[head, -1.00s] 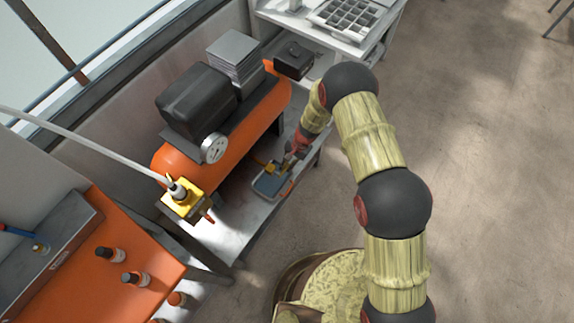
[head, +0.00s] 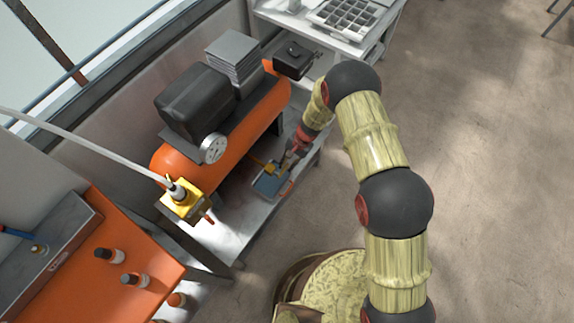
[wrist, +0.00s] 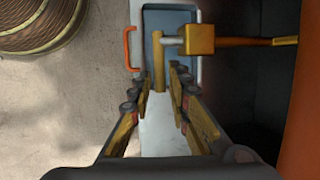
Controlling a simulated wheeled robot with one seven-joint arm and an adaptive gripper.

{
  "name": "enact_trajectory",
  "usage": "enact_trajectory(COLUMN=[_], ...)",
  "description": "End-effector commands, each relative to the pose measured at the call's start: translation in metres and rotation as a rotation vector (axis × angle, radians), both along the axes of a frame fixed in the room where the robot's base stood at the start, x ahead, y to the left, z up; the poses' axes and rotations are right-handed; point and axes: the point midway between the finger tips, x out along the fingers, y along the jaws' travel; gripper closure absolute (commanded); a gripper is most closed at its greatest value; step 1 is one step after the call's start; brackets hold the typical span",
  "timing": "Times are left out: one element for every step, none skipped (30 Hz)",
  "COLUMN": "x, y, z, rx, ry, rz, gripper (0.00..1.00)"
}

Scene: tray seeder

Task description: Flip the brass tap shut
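The brass tap (wrist: 195,40) is a squared yellow body on a brass pipe coming from the orange tank at the right of the wrist view. Its brass lever (wrist: 158,66) points down the picture toward my gripper. My gripper (wrist: 157,84) is open, with one finger on each side of the lever's end; I see gaps on both sides. In the head view, my gripper (head: 287,164) is low beside the orange tank, and the tap (head: 272,167) is small and partly hidden there.
A blue tray (head: 268,187) lies under the tap; its orange handle (wrist: 130,48) shows in the wrist view. The orange tank (head: 240,125) stands close beside my gripper. A yellow hose fitting (head: 183,205) is at the tank's near end. Open floor lies to the right.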

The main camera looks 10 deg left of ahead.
Motion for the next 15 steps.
enact_trajectory(x=[0.003, 0.004, 0.005, 0.006, 0.007, 0.009, 0.01, 0.011, 0.013, 0.014, 0.015, 0.016, 0.016, 0.017, 0.017], y=[-0.002, -0.003, -0.005, -0.007, -0.008, -0.01, -0.012, -0.014, -0.017, -0.018, -0.02, -0.022, -0.023, -0.024, -0.026], z=[0.008, 0.012, 0.019, 0.025, 0.031, 0.039, 0.045, 0.051, 0.059, 0.064, 0.07, 0.076, 0.081, 0.085, 0.089], rx=[0.001, 0.001, 0.002, 0.001, 0.002, 0.002, 0.001, 0.001, 0.002, 0.002, 0.001, 0.001, 0.001, 0.001, 0.0], ry=[-0.003, -0.003, -0.004, -0.002, -0.004, -0.004, -0.005, -0.005, -0.002, -0.003, -0.004, -0.003, -0.002, -0.001, 0.0], rz=[-0.002, -0.002, -0.001, -0.001, 0.0, 0.0, -0.001, -0.002, -0.002, -0.001, 0.0, -0.001, -0.001, 0.0, 0.0], gripper=[0.82, 0.82, 0.82, 0.82, 0.82, 0.82, 0.82, 0.82, 0.82, 0.82, 0.82, 0.82, 0.82, 0.82, 0.82])
